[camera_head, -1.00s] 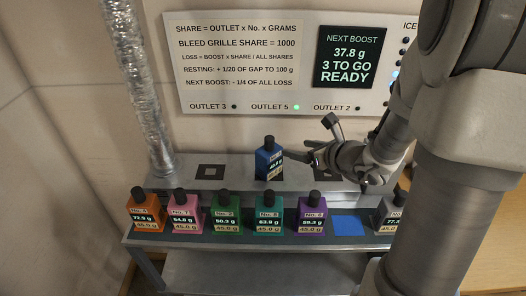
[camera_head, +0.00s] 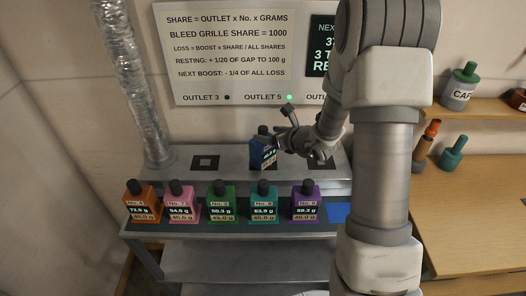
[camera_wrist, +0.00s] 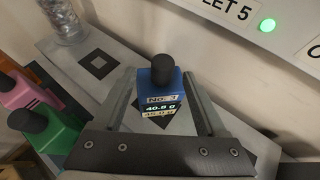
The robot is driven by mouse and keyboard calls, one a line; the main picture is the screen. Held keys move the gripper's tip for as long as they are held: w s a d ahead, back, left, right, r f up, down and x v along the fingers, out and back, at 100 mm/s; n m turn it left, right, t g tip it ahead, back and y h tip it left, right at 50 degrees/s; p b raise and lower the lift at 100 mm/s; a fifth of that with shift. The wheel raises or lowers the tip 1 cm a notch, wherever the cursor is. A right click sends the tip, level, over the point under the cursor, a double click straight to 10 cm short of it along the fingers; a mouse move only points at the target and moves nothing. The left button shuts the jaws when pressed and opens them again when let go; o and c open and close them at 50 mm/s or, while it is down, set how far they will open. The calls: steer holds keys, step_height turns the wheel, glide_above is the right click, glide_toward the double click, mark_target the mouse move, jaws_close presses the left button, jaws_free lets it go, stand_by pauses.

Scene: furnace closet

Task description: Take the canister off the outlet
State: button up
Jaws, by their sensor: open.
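The blue canister (camera_head: 262,153), labelled No. 3 with a dark cap, stands on the raised grey ledge below the OUTLET 5 label. In the head view it looks slightly turned or tilted; I cannot tell which. My gripper (camera_head: 281,144) reaches it from the right. In the wrist view the blue canister (camera_wrist: 164,92) sits between the two open fingers of my gripper (camera_wrist: 160,80), with a gap showing beside it. Its display reads about 40 g. The green lamp (camera_head: 289,97) beside OUTLET 5 is lit.
Orange (camera_head: 142,204), pink (camera_head: 184,204), green (camera_head: 221,204), teal (camera_head: 264,204) and purple (camera_head: 305,204) canisters line the lower shelf in front. A blue square (camera_head: 338,212) there is bare. A silver duct (camera_head: 130,80) rises at left. A wooden desk (camera_head: 475,210) stands right.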

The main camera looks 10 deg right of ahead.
mark_target(266, 132)
steer(key=shift+p+x, duration=0.65)
steer(key=shift+x, duration=1.7)
steer(key=shift+d, duration=0.1)
jaws_close()
